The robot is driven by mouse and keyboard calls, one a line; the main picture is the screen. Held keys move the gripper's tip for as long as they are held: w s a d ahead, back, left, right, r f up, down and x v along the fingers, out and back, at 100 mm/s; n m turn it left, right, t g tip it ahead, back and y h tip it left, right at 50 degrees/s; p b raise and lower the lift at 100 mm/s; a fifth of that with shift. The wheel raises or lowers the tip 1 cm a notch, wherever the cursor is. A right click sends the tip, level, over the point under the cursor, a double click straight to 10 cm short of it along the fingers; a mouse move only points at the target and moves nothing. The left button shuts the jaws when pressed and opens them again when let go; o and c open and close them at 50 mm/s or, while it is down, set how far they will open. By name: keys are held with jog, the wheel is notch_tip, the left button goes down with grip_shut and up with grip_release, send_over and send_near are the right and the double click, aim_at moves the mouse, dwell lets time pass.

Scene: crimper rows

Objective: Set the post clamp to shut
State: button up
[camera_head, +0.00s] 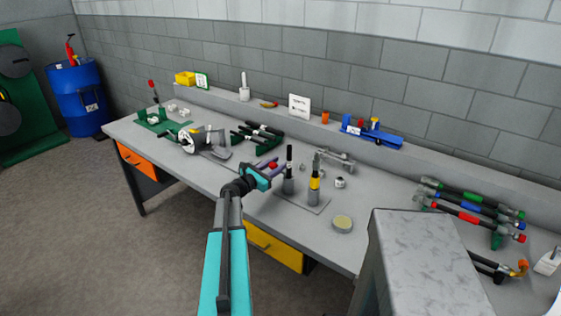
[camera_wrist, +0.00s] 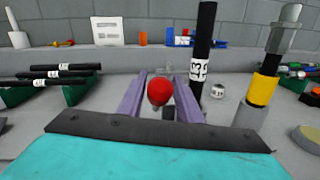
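My gripper (camera_wrist: 161,82) has two purple fingers standing apart. A red ball knob (camera_wrist: 159,92) shows between them, with a narrow gap on each side. In the head view, my gripper (camera_head: 270,167) is just left of a black post with a white label (camera_head: 289,158), and the red knob (camera_head: 273,166) shows at the fingers. The black post (camera_wrist: 201,50) stands upright in a grey holder (camera_head: 288,186). I take the knob and holder to be parts of the post clamp. The clamp's jaw and most of the lever below the knob are hidden.
A grey post with a yellow band (camera_head: 315,182) stands close on the right. A small labelled cylinder (camera_head: 340,183) and a round tin (camera_head: 342,223) sit further right. Black rods (camera_head: 262,130) lie on green rests behind left. A grey block (camera_head: 420,250) stands front right.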

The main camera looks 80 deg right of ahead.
jog(key=shift+x, duration=1.1)
grip_shut()
jog(key=shift+w+a+f, duration=0.1)
jog(key=shift+w+f, duration=0.1)
